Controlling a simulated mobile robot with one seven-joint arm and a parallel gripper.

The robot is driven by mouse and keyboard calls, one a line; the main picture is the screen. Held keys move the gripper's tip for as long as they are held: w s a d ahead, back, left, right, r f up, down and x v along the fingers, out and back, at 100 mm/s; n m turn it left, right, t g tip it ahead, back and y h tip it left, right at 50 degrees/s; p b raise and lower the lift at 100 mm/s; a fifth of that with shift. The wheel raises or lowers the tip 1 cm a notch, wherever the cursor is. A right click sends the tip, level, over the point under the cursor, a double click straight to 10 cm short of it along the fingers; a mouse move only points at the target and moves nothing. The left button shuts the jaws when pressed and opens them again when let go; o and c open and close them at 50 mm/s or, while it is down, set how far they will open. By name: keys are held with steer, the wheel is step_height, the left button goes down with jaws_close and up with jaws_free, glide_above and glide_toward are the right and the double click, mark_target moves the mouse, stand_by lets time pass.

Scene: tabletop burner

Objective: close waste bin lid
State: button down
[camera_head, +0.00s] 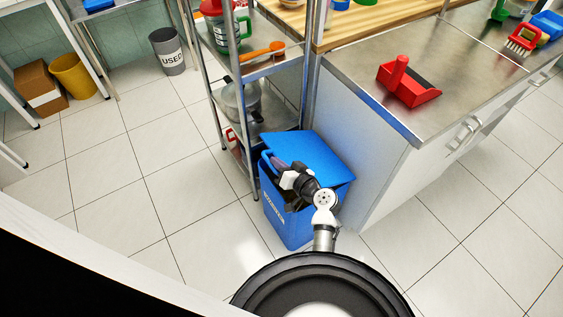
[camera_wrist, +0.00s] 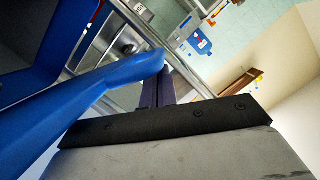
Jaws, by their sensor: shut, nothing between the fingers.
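The blue waste bin (camera_head: 272,208) stands on the floor between the metal shelf and the counter. Its blue lid (camera_head: 322,158) is raised and tilted, with a dark gap between it and the bin body. My gripper (camera_head: 275,162) is at the lid's front left edge, fingers together and empty. In the wrist view, the blue lid's edge (camera_wrist: 125,72) runs from the left up to the dark fingertips (camera_wrist: 157,75). I cannot tell whether they touch it. My arm hides part of the bin's front and opening.
The metal shelf (camera_head: 257,70) stands close on the bin's left. The counter cabinet (camera_head: 378,165) stands close on its right, with a red dustpan (camera_head: 409,90) on top. Open tiled floor (camera_head: 130,190) lies to the left. A grey bin (camera_head: 169,55) stands at the back.

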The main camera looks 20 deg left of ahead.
step_height(320, 180, down, 8)
steer(key=s+a+n+h+b, duration=0.1)
steer(key=s+a+n+b, duration=0.1)
steer(key=b, duration=0.6)
steer(key=shift+s+a+r+n+t, duration=0.2)
steer(key=shift+s+n+t, duration=0.1)
steer(key=shift+s+n, duration=0.15)
steer(key=shift+r, duration=0.1)
